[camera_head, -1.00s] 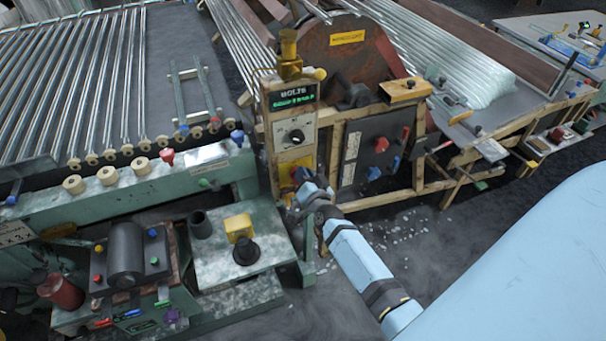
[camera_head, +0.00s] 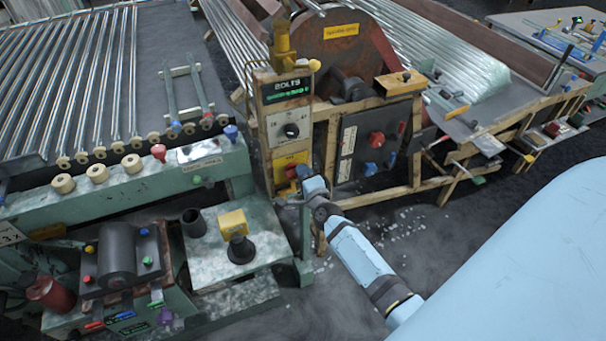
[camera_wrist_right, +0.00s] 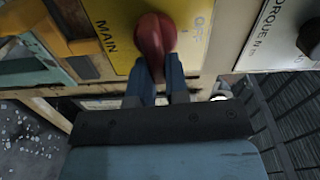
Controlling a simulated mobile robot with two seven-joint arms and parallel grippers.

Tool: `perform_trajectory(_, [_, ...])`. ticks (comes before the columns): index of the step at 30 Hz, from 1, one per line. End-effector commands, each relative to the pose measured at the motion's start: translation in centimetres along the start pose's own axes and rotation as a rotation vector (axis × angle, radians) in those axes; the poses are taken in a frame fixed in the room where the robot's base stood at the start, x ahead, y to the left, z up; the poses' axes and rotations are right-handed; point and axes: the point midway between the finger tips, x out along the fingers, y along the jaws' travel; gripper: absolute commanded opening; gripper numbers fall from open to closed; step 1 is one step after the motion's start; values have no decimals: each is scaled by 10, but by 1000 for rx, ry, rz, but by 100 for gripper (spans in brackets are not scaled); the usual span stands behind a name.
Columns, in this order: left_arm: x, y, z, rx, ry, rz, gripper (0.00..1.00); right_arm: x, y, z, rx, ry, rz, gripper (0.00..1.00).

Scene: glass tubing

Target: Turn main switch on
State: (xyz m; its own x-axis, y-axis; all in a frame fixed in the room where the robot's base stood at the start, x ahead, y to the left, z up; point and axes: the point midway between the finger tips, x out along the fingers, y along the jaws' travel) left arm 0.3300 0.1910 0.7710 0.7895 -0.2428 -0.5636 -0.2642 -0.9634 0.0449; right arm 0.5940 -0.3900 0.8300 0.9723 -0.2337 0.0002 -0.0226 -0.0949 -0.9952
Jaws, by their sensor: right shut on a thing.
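The main switch is a red knob (camera_wrist_right: 154,38) on a yellow plate (camera_wrist_right: 112,22) marked "MAIN" and "OFF" in the right wrist view. In the head view the yellow plate (camera_head: 284,160) sits low on the control post, below the "BOLTS" display. My right gripper (camera_wrist_right: 162,72) is shut on the red knob, with one finger on each side of its lower part. In the head view my right gripper (camera_head: 301,176) is at the plate and partly covers the knob. My left gripper is not in view.
A white dial panel (camera_head: 289,130) with a black knob is above the yellow plate. A dark panel (camera_head: 362,155) with red and blue knobs is to its right. A green bench (camera_head: 205,262) stands close on the left.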

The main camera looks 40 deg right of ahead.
Motion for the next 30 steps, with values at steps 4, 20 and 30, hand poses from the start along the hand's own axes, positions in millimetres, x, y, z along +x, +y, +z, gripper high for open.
perform_trajectory(4, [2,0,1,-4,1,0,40,0,2,0,59,0,0,0])
perform_trajectory(20, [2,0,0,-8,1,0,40,0,3,0,116,0,1,0])
perform_trajectory(30, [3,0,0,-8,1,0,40,0,3,0,114,0,1,40])
